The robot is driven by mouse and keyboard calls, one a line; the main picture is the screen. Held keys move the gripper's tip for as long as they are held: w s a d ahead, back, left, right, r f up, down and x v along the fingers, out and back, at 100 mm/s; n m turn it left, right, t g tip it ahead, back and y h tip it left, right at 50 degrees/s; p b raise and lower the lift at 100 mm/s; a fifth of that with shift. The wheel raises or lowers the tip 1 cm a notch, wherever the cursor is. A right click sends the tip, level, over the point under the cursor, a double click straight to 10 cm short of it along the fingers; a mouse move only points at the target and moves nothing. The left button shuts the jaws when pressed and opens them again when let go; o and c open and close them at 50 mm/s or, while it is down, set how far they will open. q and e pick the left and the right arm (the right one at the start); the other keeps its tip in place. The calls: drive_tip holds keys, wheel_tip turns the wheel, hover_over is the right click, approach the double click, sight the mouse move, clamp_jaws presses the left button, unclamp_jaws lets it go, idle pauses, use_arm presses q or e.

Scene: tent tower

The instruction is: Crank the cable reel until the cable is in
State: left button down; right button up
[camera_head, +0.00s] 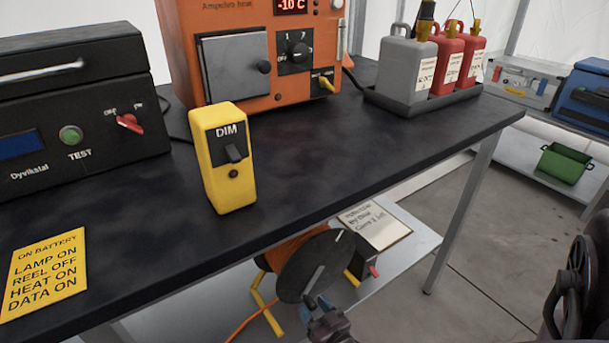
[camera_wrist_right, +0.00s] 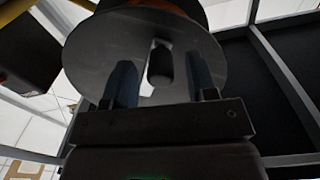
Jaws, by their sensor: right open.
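The cable reel (camera_head: 318,258) stands on the lower shelf under the table, with a dark round side disc and orange cable (camera_head: 287,250) wound behind it. A loose orange length (camera_head: 243,324) trails down at the left. My right gripper (camera_head: 318,304) is at the disc's lower edge. In the right wrist view my right gripper (camera_wrist_right: 160,88) is open, with one blue-grey finger on either side of the dark crank knob (camera_wrist_right: 160,66). The knob stands between the fingers with gaps visible on both sides. My left gripper is not in view.
The black table (camera_head: 330,150) overhangs the reel. On it stand a yellow DIM box (camera_head: 228,165), an orange heater (camera_head: 255,50) and a black tester (camera_head: 85,115). A clipboard (camera_head: 372,226) and a small dark box with a red switch (camera_head: 363,265) lie beside the reel.

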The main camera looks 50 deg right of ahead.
drive_tip(key=shift+w+d, duration=0.1)
drive_tip(key=shift+w, duration=0.35)
drive_tip(key=shift+c, duration=0.6)
clamp_jaws()
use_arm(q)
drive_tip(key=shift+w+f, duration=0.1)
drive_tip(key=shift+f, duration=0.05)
use_arm(e)
drive_tip(key=shift+r, duration=0.15)
